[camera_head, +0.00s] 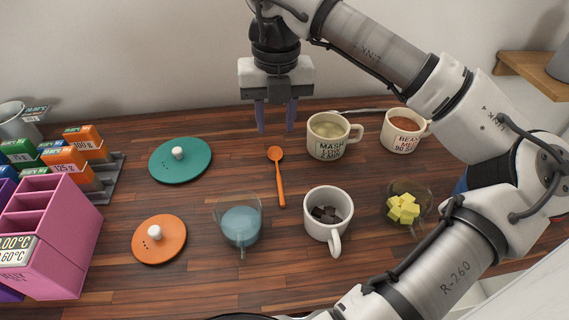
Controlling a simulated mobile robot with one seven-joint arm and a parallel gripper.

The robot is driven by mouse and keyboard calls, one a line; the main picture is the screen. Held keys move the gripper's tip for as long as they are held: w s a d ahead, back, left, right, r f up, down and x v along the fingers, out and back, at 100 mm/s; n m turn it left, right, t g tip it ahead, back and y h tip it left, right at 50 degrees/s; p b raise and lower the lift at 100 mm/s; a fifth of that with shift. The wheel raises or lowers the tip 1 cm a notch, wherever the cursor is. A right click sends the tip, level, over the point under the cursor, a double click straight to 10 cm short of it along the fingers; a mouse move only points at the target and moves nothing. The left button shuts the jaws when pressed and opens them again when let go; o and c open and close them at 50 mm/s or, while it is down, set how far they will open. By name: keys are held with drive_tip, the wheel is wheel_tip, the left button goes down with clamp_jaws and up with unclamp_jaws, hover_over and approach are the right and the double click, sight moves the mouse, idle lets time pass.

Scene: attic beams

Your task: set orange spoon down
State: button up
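The orange spoon (280,182) lies on the dark wooden counter, its round bowl toward the back and its handle pointing toward the front. It lies between the teal lid and the mugs. My gripper (276,130) points straight down behind the spoon's bowl. Its two purplish fingers are apart, and nothing shows between them. The fingers look clear of the spoon. I cannot tell whether the fingertips touch the counter.
A teal lid (181,161) and an orange lid (159,240) lie left. A pink box (62,232) is far left.

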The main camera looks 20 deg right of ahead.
drive_tip(key=p, duration=0.1)
hover_over(279, 177)
drive_tip(key=f, duration=0.8)
drive_tip(key=shift+w+d+f, duration=0.15)
drive_tip(key=shift+d, duration=0.05)
drive_tip(key=shift+a+f+p, duration=0.2)
drive_tip(key=shift+f+p, duration=0.9)
drive_tip(key=shift+f, duration=1.7)
clamp_jaws()
